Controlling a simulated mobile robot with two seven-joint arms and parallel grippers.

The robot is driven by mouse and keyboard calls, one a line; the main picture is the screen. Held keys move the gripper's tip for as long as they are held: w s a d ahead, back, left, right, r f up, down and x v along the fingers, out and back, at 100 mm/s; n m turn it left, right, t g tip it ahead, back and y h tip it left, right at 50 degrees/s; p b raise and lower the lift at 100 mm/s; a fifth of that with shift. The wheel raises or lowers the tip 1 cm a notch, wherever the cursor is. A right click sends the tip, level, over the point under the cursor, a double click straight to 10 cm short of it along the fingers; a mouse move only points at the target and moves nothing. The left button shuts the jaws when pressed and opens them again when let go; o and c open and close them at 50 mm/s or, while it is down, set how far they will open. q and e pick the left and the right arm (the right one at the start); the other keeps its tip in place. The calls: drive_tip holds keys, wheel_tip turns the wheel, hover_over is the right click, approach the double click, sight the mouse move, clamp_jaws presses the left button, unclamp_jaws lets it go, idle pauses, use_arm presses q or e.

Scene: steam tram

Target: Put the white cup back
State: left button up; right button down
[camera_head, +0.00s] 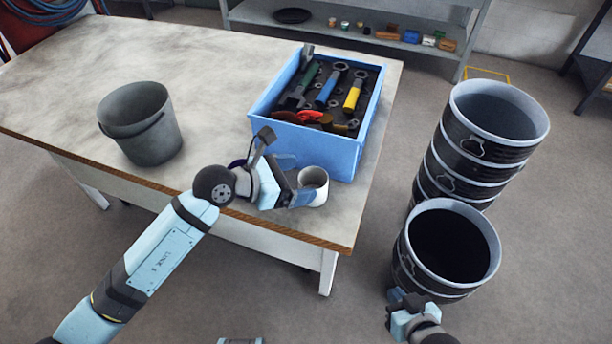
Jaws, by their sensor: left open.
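The white cup (317,181) stands upright at the right end of the table, just in front of the blue toolbox. My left gripper (284,168) is open beside the cup, on its left. One finger overlaps the cup's left side in the picture; I cannot tell whether it touches. My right gripper (409,297) is low at the bottom right, in front of the nearer black bucket and off the table; its jaw opening is not clear.
The blue toolbox (310,143) holds several tools. A grey bucket (152,140) stands on the table's left part. A dark blue rim (236,163) shows partly behind my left wrist. Black buckets (470,165) (447,290) stand right of the table. The table's middle (215,80) is clear.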

use_arm(q)
drive_tip(key=s+a+r+n+t+h, duration=0.1)
drive_tip(key=s+a+n+t, duration=0.3)
drive_tip(key=n, duration=0.7)
drive_tip(key=s+a+r+n+t, duration=0.2)
drive_tip(key=a+n+t, duration=0.4)
drive_tip(key=n, duration=0.5)
drive_tip(key=s+a+f+n+g+y, duration=0.2)
drive_tip(key=s+f+n+y, duration=0.3)
drive_tip(key=f+n, duration=0.5)
drive_tip(key=s+a+f+n+g+y, duration=0.3)
drive_tip(key=s+f+n, duration=0.4)
drive_tip(key=f+n, duration=0.4)
drive_tip(key=n+y, duration=0.1)
drive_tip(key=n, duration=0.2)
drive_tip(key=shift+f+g+y, duration=0.25)
drive_tip(key=shift+g+y, duration=0.15)
